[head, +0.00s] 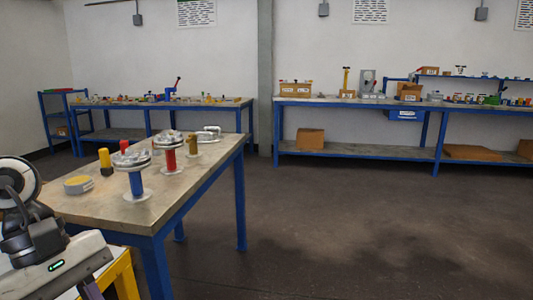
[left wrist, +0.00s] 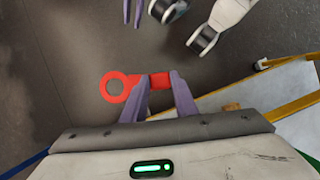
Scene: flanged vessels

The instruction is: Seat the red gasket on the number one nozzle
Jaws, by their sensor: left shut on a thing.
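In the head view my left arm is at the bottom left; the gasket is out of sight there. Flanged nozzles stand on the near table: one on a blue post (head: 136,184), one on a red post (head: 171,160), one on a brown post (head: 193,147). No number is readable. Two purple prongs, seemingly my right gripper (left wrist: 132,12), show at the top edge.
A yellow-framed stand (head: 125,280) is close below. Open floor lies to the right. Cluttered benches line the back wall.

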